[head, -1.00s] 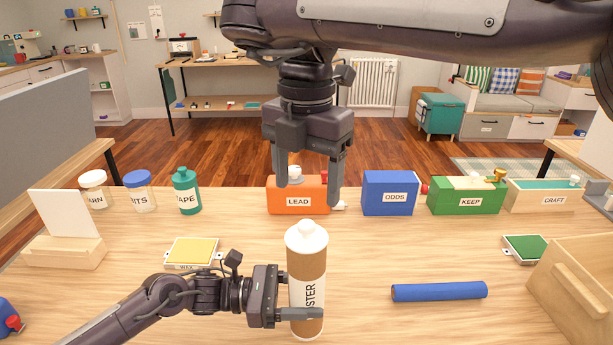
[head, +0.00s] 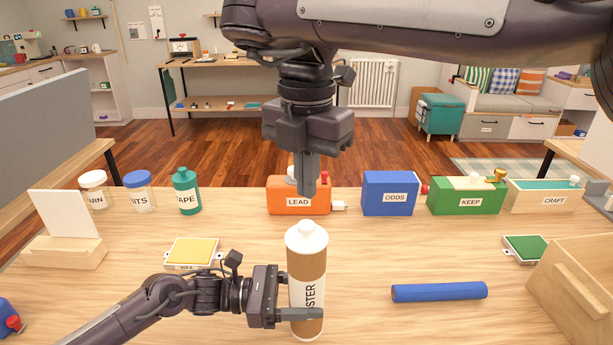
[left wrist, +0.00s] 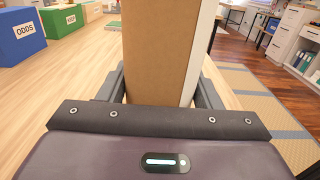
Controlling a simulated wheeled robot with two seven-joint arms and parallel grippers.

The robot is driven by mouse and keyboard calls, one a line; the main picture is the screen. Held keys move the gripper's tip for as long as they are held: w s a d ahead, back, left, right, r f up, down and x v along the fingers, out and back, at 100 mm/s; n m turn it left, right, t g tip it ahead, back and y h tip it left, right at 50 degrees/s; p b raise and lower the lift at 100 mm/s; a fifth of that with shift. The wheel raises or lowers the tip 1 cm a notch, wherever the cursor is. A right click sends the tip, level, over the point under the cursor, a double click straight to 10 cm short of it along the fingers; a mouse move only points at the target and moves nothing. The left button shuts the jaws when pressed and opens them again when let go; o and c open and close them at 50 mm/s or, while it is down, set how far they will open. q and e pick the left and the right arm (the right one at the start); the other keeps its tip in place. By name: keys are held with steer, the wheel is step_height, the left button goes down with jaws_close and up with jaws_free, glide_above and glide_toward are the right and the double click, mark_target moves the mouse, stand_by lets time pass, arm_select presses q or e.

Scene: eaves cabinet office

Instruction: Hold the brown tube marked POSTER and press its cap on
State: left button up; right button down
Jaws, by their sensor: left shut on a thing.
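The brown POSTER tube (head: 307,272) stands upright on the table, with its white cap (head: 306,238) on top. I cannot tell how far the cap is seated. My left gripper (head: 290,316) is shut on the tube low on its body; the left wrist view shows the brown tube (left wrist: 158,50) between the fingers. My right gripper (head: 306,190) hangs above and behind the cap in the picture, pointing down. Its fingers are together and nothing shows between them.
Behind stand the orange LEAD box (head: 284,208), blue ODDS box (head: 390,193) and green KEEP box (head: 467,196). A blue roll (head: 439,291) lies right of the tube. A yellow WAX pad (head: 193,251) lies left. A wooden box (head: 578,285) stands at right.

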mark_target(307, 224)
steer(key=shift+f, duration=0.1)
stand_by(0.4)
steer(key=shift+f, duration=2.1)
steer(key=shift+f, duration=0.25)
steer(key=shift+f, duration=0.15)
step_height(307, 224, up, 7)
stand_by(0.6)
arm_select(q)
steer(key=o, duration=1.3)
